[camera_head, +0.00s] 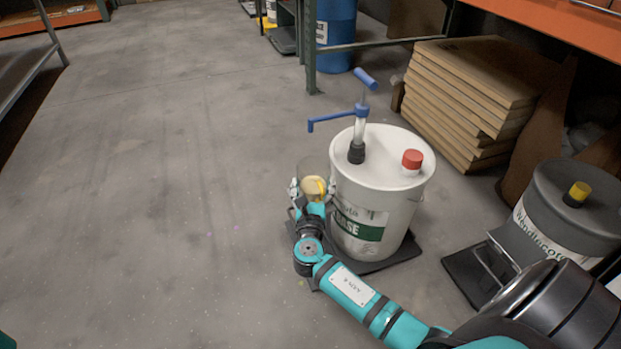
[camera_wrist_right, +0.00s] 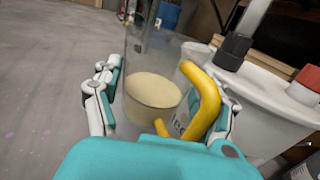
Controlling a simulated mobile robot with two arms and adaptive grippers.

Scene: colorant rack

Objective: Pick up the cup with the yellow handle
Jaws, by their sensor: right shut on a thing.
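The cup (camera_head: 312,170) is clear, with a yellow handle (camera_wrist_right: 207,98) and a pale cream content (camera_wrist_right: 153,90) in its lower part. In the head view it is at the left side of the white bucket. My right gripper (camera_head: 313,188) is shut on the cup, with one finger on each side of it in the right wrist view (camera_wrist_right: 165,105). The cup looks roughly upright. I cannot tell whether its base rests on anything. My left gripper is not in view.
The white bucket (camera_head: 372,195) with a blue-handled pump (camera_head: 360,115) and red cap (camera_head: 412,160) stands on a dark mat close right of the cup. A grey drum (camera_head: 565,205) with a yellow cap is at right, stacked boards (camera_head: 470,90) behind. The floor at left is clear.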

